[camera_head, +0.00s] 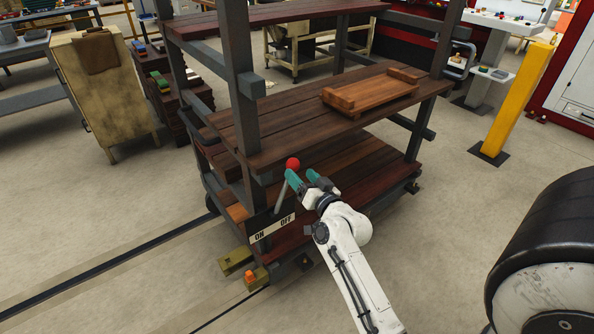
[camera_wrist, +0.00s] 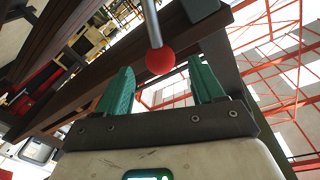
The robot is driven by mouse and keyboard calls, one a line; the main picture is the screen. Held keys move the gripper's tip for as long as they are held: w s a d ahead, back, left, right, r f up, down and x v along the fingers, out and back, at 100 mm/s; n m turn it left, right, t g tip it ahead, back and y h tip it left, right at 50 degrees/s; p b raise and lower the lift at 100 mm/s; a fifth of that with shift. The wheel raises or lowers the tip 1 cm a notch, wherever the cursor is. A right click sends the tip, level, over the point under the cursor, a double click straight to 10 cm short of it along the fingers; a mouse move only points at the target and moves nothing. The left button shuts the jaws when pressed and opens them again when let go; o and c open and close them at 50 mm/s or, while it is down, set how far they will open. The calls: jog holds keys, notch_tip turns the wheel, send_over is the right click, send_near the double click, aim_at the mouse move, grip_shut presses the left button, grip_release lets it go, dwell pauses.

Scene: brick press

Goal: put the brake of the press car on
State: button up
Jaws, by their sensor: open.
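The press car (camera_head: 345,110) is a dark wooden shelf cart on a steel frame, standing on floor rails. Its brake lever (camera_head: 282,195) is a grey rod with a red ball knob (camera_head: 292,163). The lever rises from near a white plate (camera_head: 271,228) marked ON at the left and OFF at the right. The rod leans slightly to the right at its top. My gripper (camera_head: 303,176) is open beside the knob, with teal fingers. In the wrist view the red knob (camera_wrist: 160,61) lies just beyond and between the fingertips (camera_wrist: 163,80). I cannot tell whether they touch it.
A wooden tray (camera_head: 370,92) lies on the car's middle shelf. Yellowish blocks (camera_head: 235,261) sit at the rail by the wheel. A black drum (camera_head: 545,250) stands at the right, and a yellow post (camera_head: 518,98) behind it. Floor in front is clear.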

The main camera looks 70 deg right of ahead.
aim_at(296, 170)
jog(key=shift+x, duration=1.65)
jog(key=shift+c, duration=0.3)
grip_shut()
